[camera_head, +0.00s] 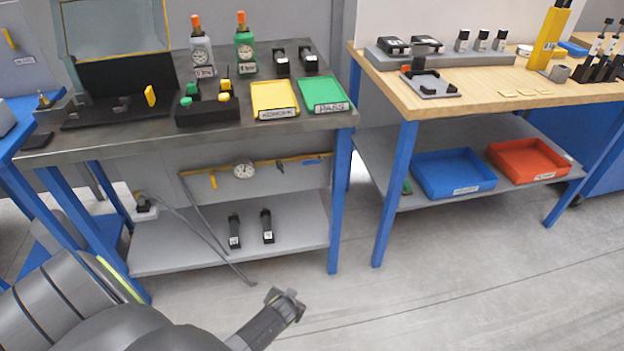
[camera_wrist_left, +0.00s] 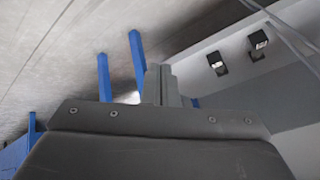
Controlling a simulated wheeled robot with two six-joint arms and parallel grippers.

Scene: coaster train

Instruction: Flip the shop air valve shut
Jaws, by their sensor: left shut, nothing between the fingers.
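A yellow air pipe (camera_head: 285,164) runs along the panel under the dark bench, with a round gauge (camera_head: 244,171) on it. A small yellow lever (camera_head: 212,181) hangs down from the pipe left of the gauge, and a small dark blue part (camera_head: 280,164) sits right of it. I cannot read which is the shop air valve. My left gripper (camera_head: 287,301) is shut and empty, low over the floor in front of the bench, well apart from the pipe. Its shut fingers (camera_wrist_left: 160,85) show in the left wrist view, where the pipe is not visible. My right gripper is not in view.
The lower shelf (camera_head: 175,257) holds two black devices (camera_head: 251,228), and a grey hose (camera_head: 205,234) hangs over its front edge. Blue bench legs (camera_head: 334,225) stand to the right. Another yellow lever (camera_head: 9,38) is on the far left panel. The floor at right is clear.

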